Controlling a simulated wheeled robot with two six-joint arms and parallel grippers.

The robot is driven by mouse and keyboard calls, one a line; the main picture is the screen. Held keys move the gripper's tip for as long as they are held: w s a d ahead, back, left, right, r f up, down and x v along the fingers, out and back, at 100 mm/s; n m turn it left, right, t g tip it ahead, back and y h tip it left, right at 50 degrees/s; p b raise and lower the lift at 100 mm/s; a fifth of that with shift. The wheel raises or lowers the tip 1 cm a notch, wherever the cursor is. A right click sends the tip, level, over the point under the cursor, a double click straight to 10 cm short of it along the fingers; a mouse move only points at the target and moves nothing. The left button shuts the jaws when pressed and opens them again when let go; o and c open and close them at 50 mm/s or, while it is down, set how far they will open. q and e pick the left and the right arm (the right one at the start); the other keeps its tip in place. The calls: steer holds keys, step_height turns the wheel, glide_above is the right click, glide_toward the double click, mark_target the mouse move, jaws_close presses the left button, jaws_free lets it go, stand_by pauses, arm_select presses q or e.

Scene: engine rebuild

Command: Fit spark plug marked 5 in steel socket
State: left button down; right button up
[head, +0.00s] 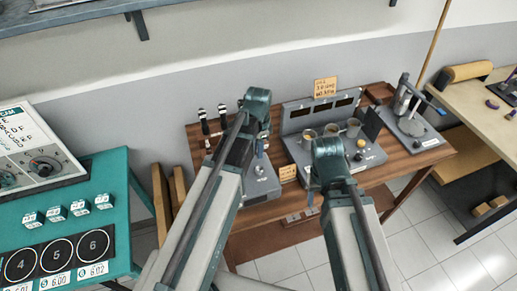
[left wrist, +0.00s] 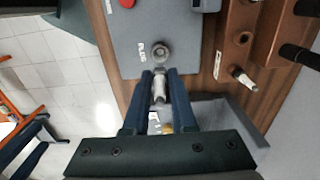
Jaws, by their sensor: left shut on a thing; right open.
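My left gripper (left wrist: 159,74) is shut on a pale metallic spark plug (left wrist: 160,92) in the left wrist view. Any number on the plug is not readable. The round steel socket (left wrist: 161,52) sits on a grey plate (left wrist: 195,52) just beyond the fingertips. I cannot tell whether the plug touches the socket. In the head view the left gripper is over the grey unit (head: 262,183) on the wooden bench, its fingers mostly hidden by my arm. My right gripper (head: 316,183) is open near the bench's front middle, its fingers mostly hidden.
Another plug (left wrist: 243,77) stands in a wooden rack (left wrist: 235,45) right of the plate. A grey station with cups (head: 353,127) stands mid-bench, a press (head: 411,124) at the right. A teal table (head: 118,215) is at left, a lighter bench (head: 485,112) at right.

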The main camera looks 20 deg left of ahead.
arm_select(q)
steer(key=shift+f+b, duration=2.25)
steer(key=shift+f, duration=0.1)
steer(key=shift+f+b, duration=1.3)
stand_by(0.9)
steer(key=c, duration=0.6)
jaws_free()
steer(key=shift+c, duration=0.2)
step_height(320, 180, up, 8)
steer(key=p, duration=0.7)
steer(key=shift+f+p, duration=0.15)
steer(key=shift+p, duration=0.2)
steer(key=shift+f, duration=0.1)
